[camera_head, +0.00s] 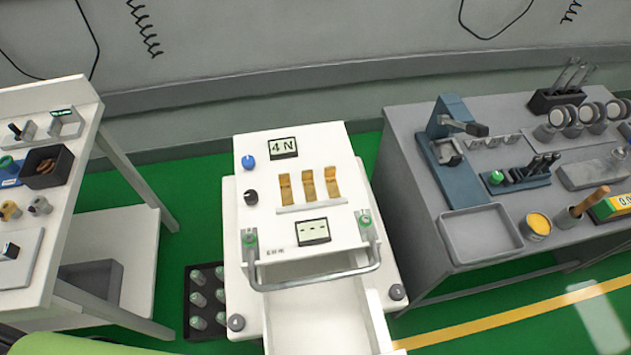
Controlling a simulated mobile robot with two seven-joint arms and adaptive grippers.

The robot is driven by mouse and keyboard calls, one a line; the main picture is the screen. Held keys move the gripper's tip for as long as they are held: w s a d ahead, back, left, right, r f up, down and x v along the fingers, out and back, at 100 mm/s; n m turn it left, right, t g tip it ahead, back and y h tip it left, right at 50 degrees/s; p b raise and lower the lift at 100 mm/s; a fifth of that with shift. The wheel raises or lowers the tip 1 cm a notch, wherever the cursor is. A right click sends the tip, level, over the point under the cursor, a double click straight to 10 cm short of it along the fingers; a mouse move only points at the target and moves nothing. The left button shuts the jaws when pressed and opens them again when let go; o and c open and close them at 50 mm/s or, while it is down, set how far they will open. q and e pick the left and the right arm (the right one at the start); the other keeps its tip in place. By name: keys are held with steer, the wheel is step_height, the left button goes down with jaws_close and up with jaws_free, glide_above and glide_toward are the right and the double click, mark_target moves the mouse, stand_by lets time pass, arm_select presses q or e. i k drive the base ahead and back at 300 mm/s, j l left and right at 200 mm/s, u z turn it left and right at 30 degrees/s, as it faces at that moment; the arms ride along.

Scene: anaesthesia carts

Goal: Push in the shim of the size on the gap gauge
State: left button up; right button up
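A white cart (345,137) stands in the middle. Three brass-coloured upright strips, possibly the shims, stand side by side on its top: left (285,189), middle (308,187) and right (331,182). No size marks are readable on them. A display (283,148) behind them reads "4 N". A display (313,231) in front of them shows only dashes. A yellow and green device (611,204), cut off at the right edge, shows digits starting "0.0"; I cannot tell whether it is the gap gauge. Neither of my grippers is in view.
A blue knob (248,162) and a black knob (251,198) sit left of the strips. A metal handle (315,281) spans the cart's front above an open drawer (318,318). A grey workbench (405,150) with tools stands right, a white shelf unit (85,110) left.

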mark_target(287, 199)
steer(key=k+j+z, duration=0.15)
steer(key=j+z, duration=0.25)
steer(key=k+j+z, duration=0.2)
steer(key=z, duration=0.2)
steer(key=k+j+z, duration=0.25)
steer(key=z, duration=0.15)
